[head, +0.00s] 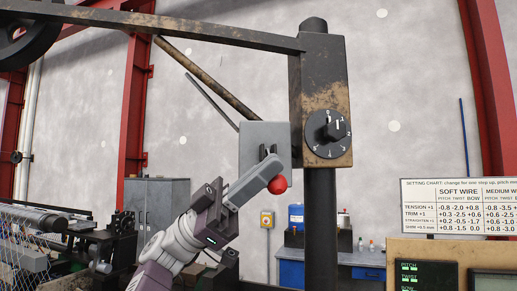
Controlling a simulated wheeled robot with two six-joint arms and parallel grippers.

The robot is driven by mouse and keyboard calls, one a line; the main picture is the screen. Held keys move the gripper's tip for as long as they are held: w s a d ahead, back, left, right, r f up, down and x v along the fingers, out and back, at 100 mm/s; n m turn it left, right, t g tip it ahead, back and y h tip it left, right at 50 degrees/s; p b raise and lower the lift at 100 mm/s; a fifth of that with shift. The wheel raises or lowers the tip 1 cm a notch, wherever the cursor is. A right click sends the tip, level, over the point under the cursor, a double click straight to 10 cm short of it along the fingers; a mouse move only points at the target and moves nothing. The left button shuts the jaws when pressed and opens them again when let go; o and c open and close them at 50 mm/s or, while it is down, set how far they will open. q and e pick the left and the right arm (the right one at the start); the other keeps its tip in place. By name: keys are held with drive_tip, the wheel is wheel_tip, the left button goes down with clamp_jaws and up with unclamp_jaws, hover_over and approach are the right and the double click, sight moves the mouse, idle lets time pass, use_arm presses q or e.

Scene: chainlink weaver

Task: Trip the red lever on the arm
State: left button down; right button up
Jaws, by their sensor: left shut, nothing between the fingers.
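The red lever knob (277,185) shows near the middle of the view, in front of a grey plate (264,135) fixed beside the dark post. Most of the lever's stem is hidden behind my gripper. My left gripper (271,170) reaches up from the lower left, with its fingers shut and nothing held. Its fingertips are right at the knob in the picture; I cannot tell whether they touch it. The long dark arm (180,24) runs from the post to the upper left, with a brace below. My right gripper is not in view.
A black numbered dial (328,134) sits on the post head, right of the plate. The setting chart (458,207) and a beige control box (440,253) are at the right. Wire mesh and machinery (40,250) fill the lower left. A grey cabinet (157,205) stands behind.

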use_arm(q)
drive_tip(key=shift+w+a+f+m+g+y, duration=0.15)
drive_tip(key=shift+a+f+m, duration=0.05)
drive_tip(key=shift+f+m, duration=0.25)
drive_tip(key=shift+w+a+f+m+g+y, duration=0.1)
drive_tip(key=shift+a+f+m+g+y, duration=0.1)
drive_tip(key=shift+f+m, duration=0.2)
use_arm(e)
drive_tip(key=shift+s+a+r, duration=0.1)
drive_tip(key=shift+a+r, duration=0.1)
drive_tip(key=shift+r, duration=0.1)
use_arm(q)
drive_tip(key=shift+f, duration=0.1)
